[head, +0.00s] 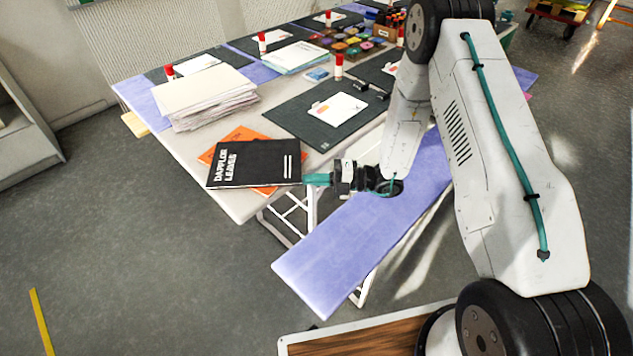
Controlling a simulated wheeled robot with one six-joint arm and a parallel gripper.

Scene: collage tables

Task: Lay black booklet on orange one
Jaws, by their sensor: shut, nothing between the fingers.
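The black booklet (255,164), with white lettering "DAPPLOR LEAVES" and white stripes near its right edge, lies flat on the orange booklet (238,137) near the table's front edge. The two are turned at an angle to each other. Orange shows behind the black cover and as a small piece at its front; the middle is hidden. My gripper (312,180), with teal fingers, is shut and empty at the right edge of the black booklet. I cannot tell whether the fingertips touch it.
A tall stack of papers (205,98) stands behind the booklets. A lilac bench (345,245) runs below my gripper.

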